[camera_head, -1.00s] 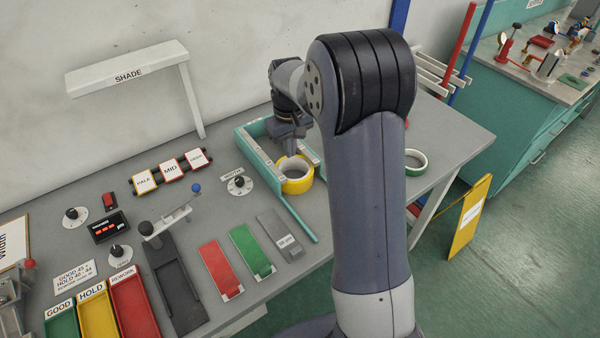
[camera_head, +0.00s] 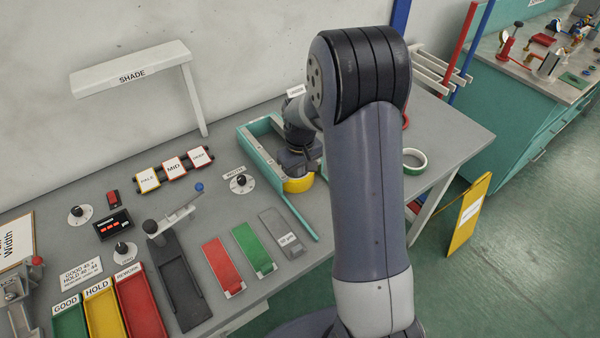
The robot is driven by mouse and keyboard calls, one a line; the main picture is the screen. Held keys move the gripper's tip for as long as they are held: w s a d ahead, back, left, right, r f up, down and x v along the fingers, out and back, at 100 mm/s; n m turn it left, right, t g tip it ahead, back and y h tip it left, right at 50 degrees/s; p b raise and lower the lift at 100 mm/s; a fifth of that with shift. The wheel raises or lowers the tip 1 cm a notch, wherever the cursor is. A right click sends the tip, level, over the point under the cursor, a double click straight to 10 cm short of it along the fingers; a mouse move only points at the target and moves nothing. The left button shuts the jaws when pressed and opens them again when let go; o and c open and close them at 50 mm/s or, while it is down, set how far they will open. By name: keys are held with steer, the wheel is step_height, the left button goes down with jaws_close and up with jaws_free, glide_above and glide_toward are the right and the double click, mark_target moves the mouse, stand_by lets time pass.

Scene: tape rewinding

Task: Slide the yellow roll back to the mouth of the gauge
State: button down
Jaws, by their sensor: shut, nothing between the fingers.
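The yellow roll (camera_head: 299,185) sits in the teal gauge (camera_head: 262,165), a long channel that narrows toward the back on the bench. Only the lower front of the roll shows; my gripper and wrist cover the rest. My gripper (camera_head: 297,172) is right over the roll, pointing down, and is shut with nothing held. Its fingertips are hidden, so I cannot tell whether they touch the roll or reach inside its ring. The front end of the gauge (camera_head: 314,238) lies toward the bench's front edge.
A green-and-white roll (camera_head: 413,161) lies right of my arm. Left of the gauge are a width dial (camera_head: 241,183), a grey strip (camera_head: 282,233), a green strip (camera_head: 254,250) and a red strip (camera_head: 224,265). A white SHADE stand (camera_head: 130,72) is behind. Part of the gauge's right side is hidden.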

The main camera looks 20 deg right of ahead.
steer(key=s+d, duration=0.1)
steer(key=s, duration=0.3)
steer(key=s+d+b, duration=0.1)
steer(key=s, duration=0.3)
steer(key=s+d+b, duration=0.1)
steer(key=s+d, duration=0.1)
steer(key=s, duration=0.2)
steer(key=shift+s, duration=0.4)
steer(key=shift+w, duration=0.1)
